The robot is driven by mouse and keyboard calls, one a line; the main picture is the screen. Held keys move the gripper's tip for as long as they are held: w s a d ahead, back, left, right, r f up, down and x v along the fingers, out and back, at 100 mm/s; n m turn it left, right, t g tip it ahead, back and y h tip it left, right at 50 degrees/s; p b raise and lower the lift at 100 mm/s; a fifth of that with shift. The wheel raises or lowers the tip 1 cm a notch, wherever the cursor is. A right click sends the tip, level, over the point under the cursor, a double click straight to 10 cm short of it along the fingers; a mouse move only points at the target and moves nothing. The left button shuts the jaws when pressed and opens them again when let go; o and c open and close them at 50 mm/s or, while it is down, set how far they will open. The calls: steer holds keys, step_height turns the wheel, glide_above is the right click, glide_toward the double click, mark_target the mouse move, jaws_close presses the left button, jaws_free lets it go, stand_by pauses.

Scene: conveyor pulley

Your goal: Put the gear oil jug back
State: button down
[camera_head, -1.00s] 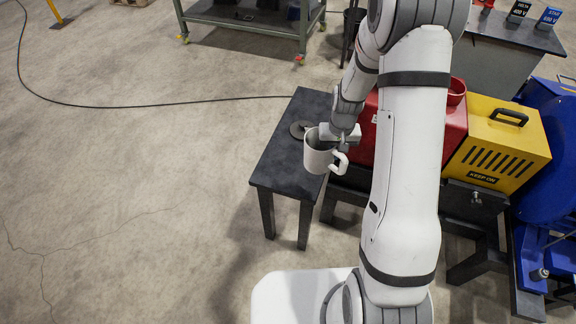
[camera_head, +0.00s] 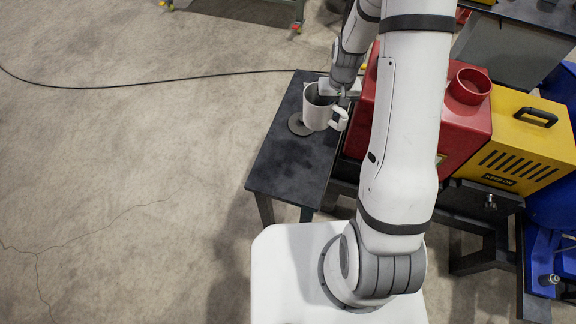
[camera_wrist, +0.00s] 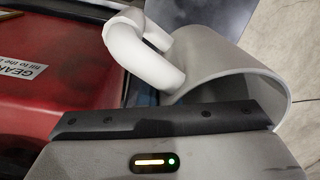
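The gear oil jug (camera_head: 318,108) is a light grey, open-topped jug with a side handle. In the head view it is upright over the far part of a small dark table, beside and partly over a round dark disc (camera_head: 299,125). My gripper (camera_head: 343,92) is at its rim on the handle side and appears shut on it. In the wrist view, the jug (camera_wrist: 235,88) shows its open mouth and handle (camera_wrist: 142,52) just beyond my gripper (camera_wrist: 165,120). The fingertips' contact is hidden. I cannot tell if the jug's base touches the table.
The small dark table (camera_head: 285,165) has free room at its near end. A red housing (camera_head: 465,125) with a round red filler cup (camera_head: 469,86) stands right of it, and a yellow machine cover (camera_head: 525,140) beyond. A black cable (camera_head: 150,83) crosses the floor.

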steer(key=shift+w, duration=0.2)
steer(key=shift+s+a+f+b, duration=0.1)
steer(key=shift+a+f+b, duration=0.2)
steer(key=shift+b, duration=0.45)
steer(key=s+a+f+n+b, duration=0.5)
steer(key=s+a+f+b, duration=0.4)
steer(key=b, duration=1.6)
steer(key=f, duration=0.3)
steer(key=w+d+f+b, duration=0.1)
steer(key=f, duration=0.3)
steer(key=f+b, duration=0.1)
steer(key=f, duration=0.2)
steer(key=shift+w+d+f, duration=0.15)
steer(key=shift+f, duration=0.25)
steer(key=shift+r, duration=0.1)
